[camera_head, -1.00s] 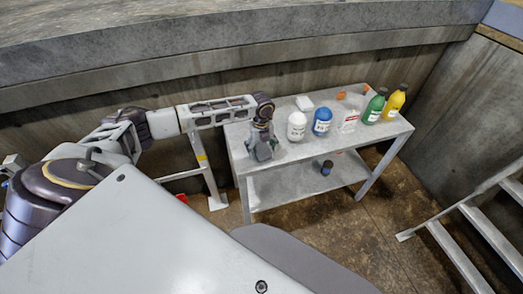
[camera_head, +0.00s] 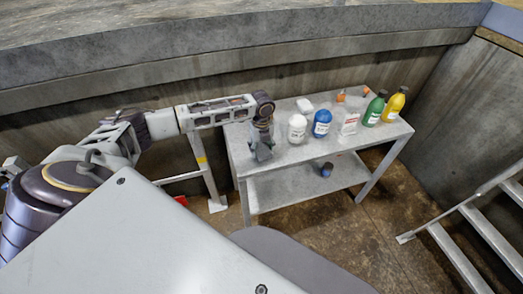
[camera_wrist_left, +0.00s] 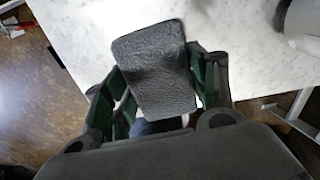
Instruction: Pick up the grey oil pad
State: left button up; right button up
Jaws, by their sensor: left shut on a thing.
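The grey oil pad (camera_wrist_left: 155,65) is a dark, textured rectangular block in the left wrist view. It sits between the two fingers of my left gripper (camera_wrist_left: 158,95), which is shut on it. In the head view my left gripper (camera_head: 262,150) points down at the left end of the grey table (camera_head: 290,155). The pad is hard to make out from the gripper there. I cannot tell whether the pad still touches the tabletop. My right gripper is not in view.
A white bottle (camera_head: 297,128), a blue bottle (camera_head: 321,123), a white container (camera_head: 349,123), a green bottle (camera_head: 375,108) and a yellow bottle (camera_head: 394,104) stand right of the gripper. A white block (camera_head: 304,104) lies behind.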

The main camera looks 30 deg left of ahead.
aim_at(262, 147)
pick_arm(q)
notch_tip(262, 147, up, 7)
jog(key=shift+r, duration=0.85)
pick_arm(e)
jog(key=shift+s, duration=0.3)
